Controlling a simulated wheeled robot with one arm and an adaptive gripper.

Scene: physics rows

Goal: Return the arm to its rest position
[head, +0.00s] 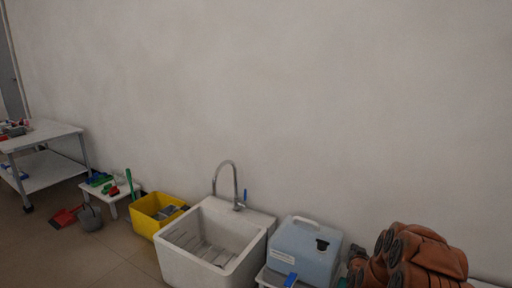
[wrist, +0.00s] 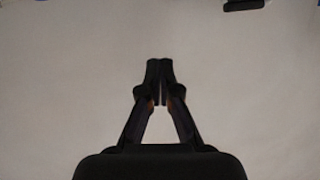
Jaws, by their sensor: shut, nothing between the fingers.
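My gripper (wrist: 159,68) shows in the wrist view, dark against a plain pale surface. Its two fingers meet at the tips, and nothing is between them. The gap lower down between the fingers shows only the pale surface. No part of my arm or gripper is visible in the head view.
Along a plain wall (head: 280,90) stand a white sink (head: 185,271) with a tap, a yellow bin (head: 144,226), a blue-grey container (head: 305,252), brown leather-like items (head: 430,255), a low stool (head: 122,194) and a trolley (head: 55,132). Dark objects edge the wrist view's top. Floor (head: 60,265) is clear at lower left.

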